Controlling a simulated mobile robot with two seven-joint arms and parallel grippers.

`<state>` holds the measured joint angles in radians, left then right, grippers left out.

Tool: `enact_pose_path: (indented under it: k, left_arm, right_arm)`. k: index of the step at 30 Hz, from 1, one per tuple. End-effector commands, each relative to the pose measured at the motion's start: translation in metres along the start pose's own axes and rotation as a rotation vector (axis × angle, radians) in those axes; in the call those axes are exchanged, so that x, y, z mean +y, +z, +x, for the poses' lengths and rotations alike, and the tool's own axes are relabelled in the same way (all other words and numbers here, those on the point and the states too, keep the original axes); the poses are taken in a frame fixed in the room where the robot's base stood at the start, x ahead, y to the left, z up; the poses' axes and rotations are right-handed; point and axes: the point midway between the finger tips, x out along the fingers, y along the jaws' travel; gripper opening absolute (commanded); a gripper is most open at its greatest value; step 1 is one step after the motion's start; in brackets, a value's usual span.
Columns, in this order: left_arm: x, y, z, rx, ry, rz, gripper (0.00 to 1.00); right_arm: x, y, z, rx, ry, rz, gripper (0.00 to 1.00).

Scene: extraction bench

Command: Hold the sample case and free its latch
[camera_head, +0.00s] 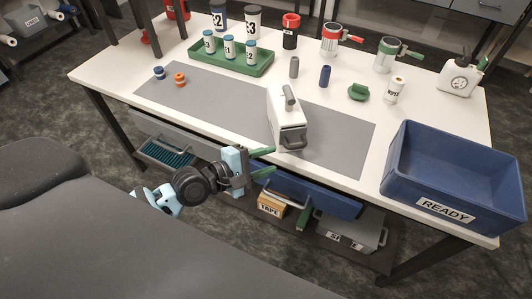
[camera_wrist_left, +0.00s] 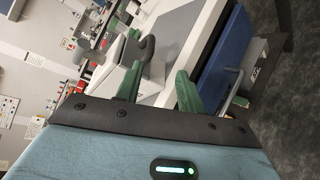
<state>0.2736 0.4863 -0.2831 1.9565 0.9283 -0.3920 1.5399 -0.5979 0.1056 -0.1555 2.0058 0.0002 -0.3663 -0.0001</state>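The sample case (camera_head: 287,117) is a white upright box with grey parts on its top and a dark grey handle-like piece (camera_head: 294,143) low on its near face. It stands on the grey mat near the table's front edge. My left gripper (camera_head: 262,162) is in front of and below the case at the table's front edge, with its green fingers apart and nothing between them. In the left wrist view the gripper (camera_wrist_left: 158,88) is also open, and the white case (camera_wrist_left: 128,54) shows beyond its fingers. I cannot make out the latch clearly. My right gripper is not in view.
A blue READY bin (camera_head: 455,180) fills the table's right end. A green tray (camera_head: 231,64) with labelled bottles, cups and a white jug (camera_head: 461,77) stand at the back. A blue drawer front (camera_head: 318,195) is below the table edge.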

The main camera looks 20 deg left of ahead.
Motion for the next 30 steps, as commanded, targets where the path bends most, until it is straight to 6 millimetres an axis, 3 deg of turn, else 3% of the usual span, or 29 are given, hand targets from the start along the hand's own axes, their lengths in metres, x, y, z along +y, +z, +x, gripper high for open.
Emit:
enact_pose_path:
  k: [3,11,24,30]
  left_arm:
    - [0.015,0.002,0.004,-0.019,0.012,-0.059,0.38]
    - [0.016,0.003,0.008,-0.022,0.014,-0.073,0.38]
    - [0.017,0.003,0.065,-0.021,0.014,-0.071,0.38]
    - [0.017,0.004,0.08,-0.021,0.013,-0.07,0.38]
  right_arm:
    - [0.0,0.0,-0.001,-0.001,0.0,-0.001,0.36]
    - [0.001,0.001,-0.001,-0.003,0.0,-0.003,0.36]
    - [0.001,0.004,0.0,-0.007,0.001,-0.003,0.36]
    - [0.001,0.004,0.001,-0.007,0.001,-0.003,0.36]
